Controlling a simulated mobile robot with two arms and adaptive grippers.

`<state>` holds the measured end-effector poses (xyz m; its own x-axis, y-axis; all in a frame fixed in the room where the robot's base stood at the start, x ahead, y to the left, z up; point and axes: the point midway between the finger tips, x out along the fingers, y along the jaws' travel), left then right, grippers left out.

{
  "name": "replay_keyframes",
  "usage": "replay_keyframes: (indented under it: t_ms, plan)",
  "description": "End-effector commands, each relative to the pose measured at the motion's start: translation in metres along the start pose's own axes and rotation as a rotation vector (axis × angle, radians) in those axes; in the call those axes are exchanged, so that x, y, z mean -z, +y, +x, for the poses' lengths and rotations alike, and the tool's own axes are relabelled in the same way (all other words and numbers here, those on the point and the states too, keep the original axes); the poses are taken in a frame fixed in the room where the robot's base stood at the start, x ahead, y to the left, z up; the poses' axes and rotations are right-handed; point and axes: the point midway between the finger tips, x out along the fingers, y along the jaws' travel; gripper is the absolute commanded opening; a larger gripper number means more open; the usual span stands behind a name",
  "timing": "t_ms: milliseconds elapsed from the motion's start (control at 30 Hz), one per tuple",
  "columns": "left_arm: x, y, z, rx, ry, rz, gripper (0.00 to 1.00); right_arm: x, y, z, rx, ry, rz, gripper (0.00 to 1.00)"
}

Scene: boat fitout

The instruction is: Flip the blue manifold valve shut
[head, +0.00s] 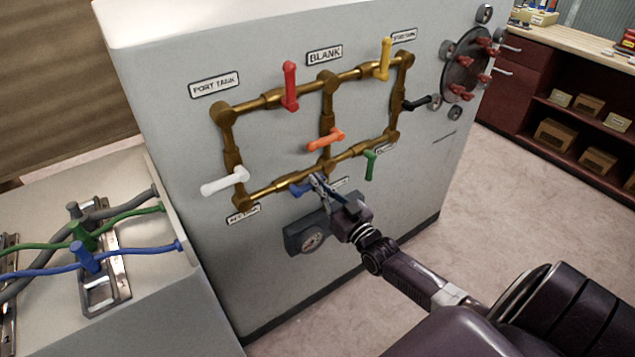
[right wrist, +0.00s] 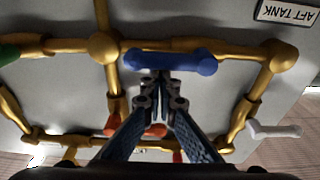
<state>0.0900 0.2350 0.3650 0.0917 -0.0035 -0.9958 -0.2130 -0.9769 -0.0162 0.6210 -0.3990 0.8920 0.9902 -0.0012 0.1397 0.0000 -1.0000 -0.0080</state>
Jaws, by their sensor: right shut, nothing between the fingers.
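The blue valve handle (head: 299,190) sits on the lower brass pipe of the manifold panel, partly hidden by my right gripper (head: 316,181). In the right wrist view the blue handle (right wrist: 172,62) lies roughly along its pipe. My right gripper (right wrist: 163,88) is shut and empty, its fingertips close to the middle of the handle. I cannot tell whether they touch it. My left gripper is not in view.
White (head: 222,184), orange (head: 326,139), green (head: 370,165), red (head: 290,86), yellow (head: 385,58) and black (head: 417,103) handles sit on the same manifold. A dark gauge box (head: 303,240) projects below the blue handle. A bench with hoses (head: 130,270) stands left.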

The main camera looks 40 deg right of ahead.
Motion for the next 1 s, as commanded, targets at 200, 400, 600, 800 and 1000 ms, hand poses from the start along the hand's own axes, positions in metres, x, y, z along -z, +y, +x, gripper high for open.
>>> replay_keyframes:
  t_ms: [200, 400, 600, 800, 1000]
  plan:
    - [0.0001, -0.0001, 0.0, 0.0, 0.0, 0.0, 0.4, -0.0007, 0.0, -0.0003, 0.0, 0.001, 0.0, 0.0]
    - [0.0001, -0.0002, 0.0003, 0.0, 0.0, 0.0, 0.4, -0.0011, 0.0001, -0.0005, 0.0, 0.001, 0.0, 0.0]
    - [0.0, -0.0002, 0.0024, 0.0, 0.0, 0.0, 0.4, -0.004, 0.0011, -0.0009, 0.0, 0.001, 0.001, 0.0]
    - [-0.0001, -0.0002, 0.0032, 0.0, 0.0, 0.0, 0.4, -0.0057, 0.0017, -0.0012, 0.0, 0.0, 0.0, 0.0]
    - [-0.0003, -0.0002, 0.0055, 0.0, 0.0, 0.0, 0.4, -0.0094, 0.0027, -0.0018, -0.001, -0.001, 0.0, 0.0]
